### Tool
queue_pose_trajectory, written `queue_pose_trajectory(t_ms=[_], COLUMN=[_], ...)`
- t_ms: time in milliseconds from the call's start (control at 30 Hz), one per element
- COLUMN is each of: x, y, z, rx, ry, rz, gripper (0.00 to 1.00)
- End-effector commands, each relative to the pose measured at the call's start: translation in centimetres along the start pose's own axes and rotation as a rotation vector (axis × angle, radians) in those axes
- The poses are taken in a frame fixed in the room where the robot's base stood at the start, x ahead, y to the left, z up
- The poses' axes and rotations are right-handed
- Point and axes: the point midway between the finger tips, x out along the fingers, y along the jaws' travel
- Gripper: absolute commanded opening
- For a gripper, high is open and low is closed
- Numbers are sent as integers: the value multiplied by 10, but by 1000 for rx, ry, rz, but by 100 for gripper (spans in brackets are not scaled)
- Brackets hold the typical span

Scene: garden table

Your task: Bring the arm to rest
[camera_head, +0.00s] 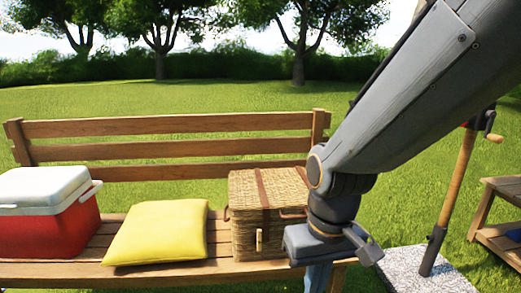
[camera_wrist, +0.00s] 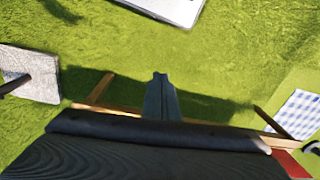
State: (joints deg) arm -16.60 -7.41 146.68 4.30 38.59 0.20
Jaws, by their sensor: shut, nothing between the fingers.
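My arm (camera_head: 400,110) reaches down from the upper right in the head view. My gripper (camera_head: 318,280) points downward at the bottom edge of that view, in front of the right end of the bench, with its tips cut off or nearly so. In the wrist view my gripper (camera_wrist: 160,77) shows as a narrow grey shape with its fingers together. It is shut and empty, with grass behind it.
A wicker basket (camera_head: 262,222) stands on the wooden bench (camera_head: 170,127), close left of my wrist. A yellow cushion (camera_head: 158,232) and a red cooler (camera_head: 45,225) sit farther left. A pole (camera_head: 455,195) rises from a stone slab (camera_head: 405,268) at right, near a wooden table (camera_head: 507,188).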

Motion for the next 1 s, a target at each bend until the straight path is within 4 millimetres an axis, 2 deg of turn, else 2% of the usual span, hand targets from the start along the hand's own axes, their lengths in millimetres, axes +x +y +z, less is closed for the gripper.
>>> queue_pose_trajectory(t_ms=[33,500,700,1000], x=[-18,-103,-122,-123], y=[6,63,78,82], z=[4,30,38,40], rx=[22,185,227,237], ry=[-4,-24,-28,-30], rz=[5,39,47,49], gripper=[0,0,0,0])
